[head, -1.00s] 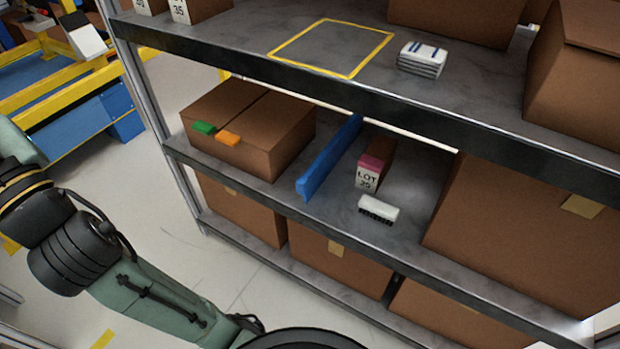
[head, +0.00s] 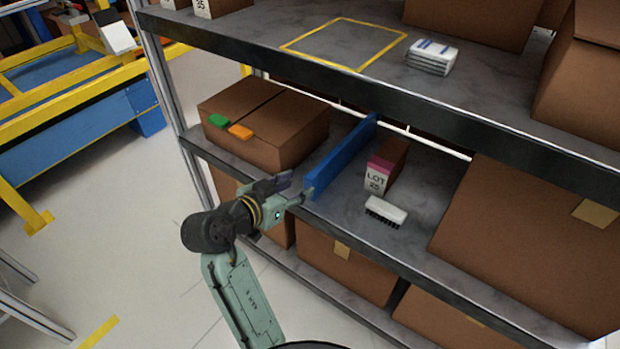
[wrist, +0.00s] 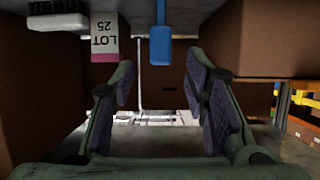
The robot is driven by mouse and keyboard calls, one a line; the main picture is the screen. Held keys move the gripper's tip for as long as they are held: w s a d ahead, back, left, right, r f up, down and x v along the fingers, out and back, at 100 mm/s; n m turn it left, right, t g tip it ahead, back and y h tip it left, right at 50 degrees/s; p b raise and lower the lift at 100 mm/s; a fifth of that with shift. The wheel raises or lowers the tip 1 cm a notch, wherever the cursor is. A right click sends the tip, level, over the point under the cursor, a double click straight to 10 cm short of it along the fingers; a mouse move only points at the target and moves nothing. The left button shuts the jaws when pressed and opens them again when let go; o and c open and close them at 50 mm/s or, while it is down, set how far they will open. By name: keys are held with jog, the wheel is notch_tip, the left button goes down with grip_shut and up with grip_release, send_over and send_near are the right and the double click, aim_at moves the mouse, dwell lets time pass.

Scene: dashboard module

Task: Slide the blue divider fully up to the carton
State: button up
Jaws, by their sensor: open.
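The blue divider (head: 343,155) stands upright on the middle shelf, running front to back. The brown carton (head: 290,135) with a green tab and an orange tab is to its left, and a gap shows between them. My gripper (head: 297,187) is at the shelf's front edge, by the divider's near end. In the wrist view, which looks upside down, my open gripper (wrist: 160,88) is empty. The divider's near end (wrist: 160,46) shows there ahead, between the two fingers. I cannot tell whether a finger touches it.
The LOT 25 box (head: 386,165) and a black-bristled white brush (head: 386,211) are right of the divider. A big carton (head: 530,230) fills the shelf's right side. The upper shelf (head: 300,66) overhangs, with a yellow outline and a white stack (head: 432,57).

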aim_at(307, 180)
jog(key=x, duration=0.6)
jog(key=shift+w+d, duration=0.2)
jog(key=shift+w, duration=0.05)
grip_shut()
dwell(0.6)
